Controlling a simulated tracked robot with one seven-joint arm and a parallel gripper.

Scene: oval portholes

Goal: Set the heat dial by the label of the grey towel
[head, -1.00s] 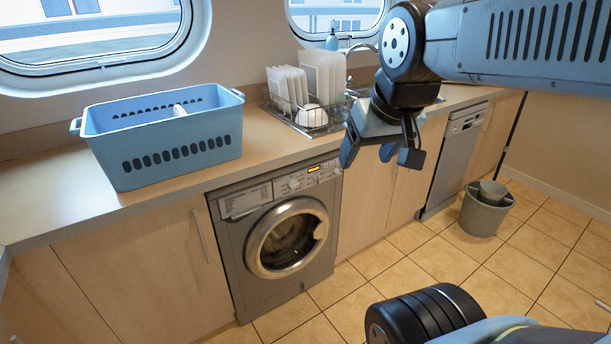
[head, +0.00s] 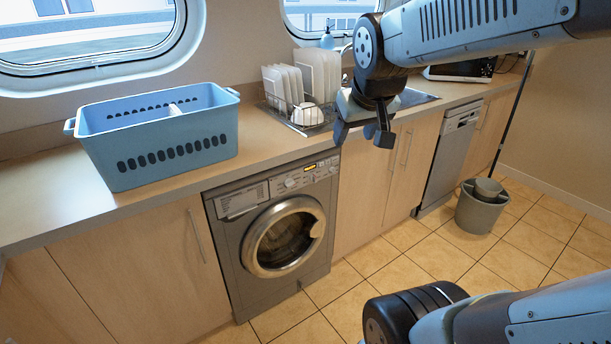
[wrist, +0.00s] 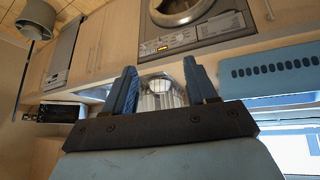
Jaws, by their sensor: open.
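The grey washing machine (head: 270,235) stands under the counter with its round door shut. Its control panel (head: 300,178) has a lit orange display (head: 309,168) and a round dial (head: 290,183); the dial's setting is too small to read. The panel also shows upside down in the wrist view (wrist: 190,38). No grey towel or label can be made out. A blue basket (head: 165,168) on the counter holds something small and white (head: 175,109); the rest of its inside is hidden. My gripper (head: 362,138) is open and empty, right of and above the panel, apart from it.
A dish rack (head: 300,118) with white plates and a cup stands on the counter near my gripper. A dishwasher (head: 450,155), a grey bucket (head: 481,207) and a dark microwave (head: 462,70) are to the right. The tiled floor before the washing machine is clear.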

